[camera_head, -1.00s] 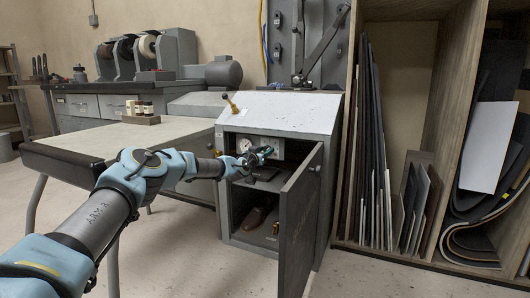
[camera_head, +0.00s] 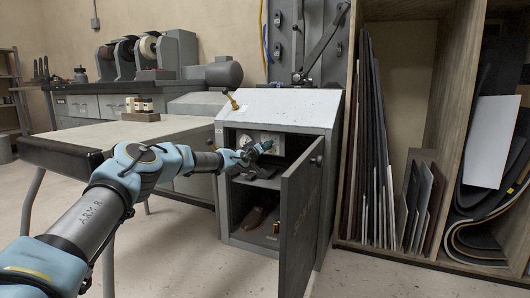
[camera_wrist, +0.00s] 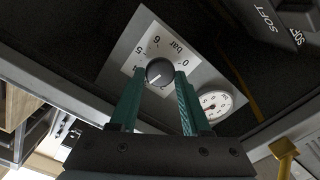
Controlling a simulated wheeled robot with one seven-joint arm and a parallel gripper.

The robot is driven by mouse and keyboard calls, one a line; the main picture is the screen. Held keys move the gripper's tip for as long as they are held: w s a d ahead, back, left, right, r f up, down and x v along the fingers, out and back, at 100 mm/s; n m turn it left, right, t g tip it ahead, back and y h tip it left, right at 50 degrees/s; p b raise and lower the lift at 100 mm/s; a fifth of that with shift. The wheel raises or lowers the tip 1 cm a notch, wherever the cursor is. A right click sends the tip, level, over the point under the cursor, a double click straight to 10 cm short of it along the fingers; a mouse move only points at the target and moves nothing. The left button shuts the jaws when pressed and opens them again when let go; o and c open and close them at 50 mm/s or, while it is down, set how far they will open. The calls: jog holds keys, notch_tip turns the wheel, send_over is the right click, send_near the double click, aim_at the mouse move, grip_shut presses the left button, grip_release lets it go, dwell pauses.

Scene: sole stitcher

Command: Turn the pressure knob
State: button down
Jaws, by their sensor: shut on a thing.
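The round black pressure knob (camera_wrist: 160,71) sits on a light plate (camera_wrist: 125,60) marked "bar" with numbers, among them 0, 5 and 6. A pale line on the knob points to the lower left in the wrist view. My gripper (camera_wrist: 160,78) has its two green fingers on either side of the knob and is shut on it. In the head view my gripper (camera_head: 258,150) reaches into the upper part of the grey cabinet (camera_head: 290,108); the knob is hidden there.
A round gauge (camera_wrist: 214,105) is beside the knob. The cabinet door (camera_head: 300,215) stands open just right of my gripper. A dark shoe (camera_head: 256,217) lies in the lower compartment. A workbench (camera_head: 120,137) is at the left, with a sheet rack (camera_head: 440,60) at the right.

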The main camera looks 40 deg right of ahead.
jog(key=shift+n+b, duration=0.5)
jog(key=shift+n, duration=0.6)
jog(key=shift+c, duration=2)
grip_release()
jog(key=p+v, duration=0.4)
jog(key=v, duration=0.6)
jog(key=shift+s+a, duration=0.15)
jog(key=shift+a, duration=0.25)
